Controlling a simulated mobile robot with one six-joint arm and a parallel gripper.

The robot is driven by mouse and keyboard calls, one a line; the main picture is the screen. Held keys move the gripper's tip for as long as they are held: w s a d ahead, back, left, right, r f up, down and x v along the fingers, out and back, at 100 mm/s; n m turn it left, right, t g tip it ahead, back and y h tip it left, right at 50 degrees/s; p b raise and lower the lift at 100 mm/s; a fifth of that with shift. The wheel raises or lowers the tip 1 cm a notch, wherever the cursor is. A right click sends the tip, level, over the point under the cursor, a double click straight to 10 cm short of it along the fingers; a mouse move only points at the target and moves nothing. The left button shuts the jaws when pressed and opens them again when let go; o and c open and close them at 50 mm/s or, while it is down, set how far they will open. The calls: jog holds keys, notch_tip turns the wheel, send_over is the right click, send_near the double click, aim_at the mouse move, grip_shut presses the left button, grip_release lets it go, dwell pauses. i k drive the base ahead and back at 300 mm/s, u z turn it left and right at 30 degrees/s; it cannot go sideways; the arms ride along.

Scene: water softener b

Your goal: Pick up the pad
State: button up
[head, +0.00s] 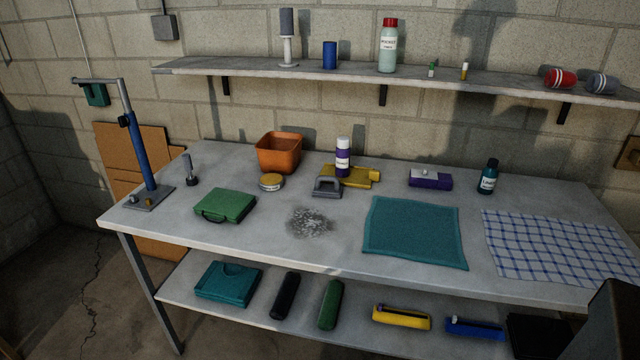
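No single thing is plainly the pad. A flat teal cloth-like square (415,232) lies spread on the workbench right of centre. A green flat block with a dark handle loop (225,205) lies on the left of the bench. A folded teal piece (228,284) lies on the lower shelf at left. A grey block with a handle (327,187) stands mid-bench, beside a yellow cloth. My gripper is not in view.
The workbench (250,243) carries an orange bin (279,152), a round tin, bottles, a purple box (430,181) and a checked cloth (560,247). Grey powder (310,222) is spilled mid-bench. A blue-posted stand (142,155) rises at left. A wall shelf (340,75) hangs above.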

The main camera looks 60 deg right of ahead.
aim_at(321, 190)
jog(key=z, duration=0.15)
jog(key=i, duration=0.85)
jog(key=u, duration=0.15)
